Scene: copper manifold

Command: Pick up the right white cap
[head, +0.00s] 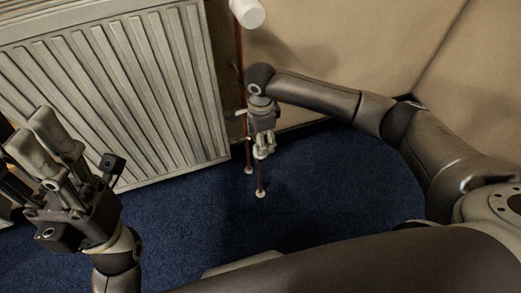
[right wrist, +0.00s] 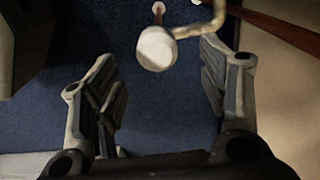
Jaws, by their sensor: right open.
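In the right wrist view a round white cap (right wrist: 157,48) sits between the tips of my right gripper (right wrist: 160,62), nearer the left finger. A curved, pale brass-coloured piece joins it at the upper right. Neither finger visibly touches the cap. The right gripper is open and also shows in the head view (head: 262,152), pointing down in front of the copper pipes (head: 261,178). There the gripper hides most of what is between its fingers, and I cannot make out the cap clearly. My left gripper (head: 30,132) is raised at the left; its finger gap is unclear.
A white radiator (head: 130,90) stands against the beige wall (head: 350,40). A white cylindrical knob (head: 247,12) is high beside it. The pipes enter the blue carpet (head: 320,180) through small white collars (head: 261,195). Carpet to the pipes' right is clear.

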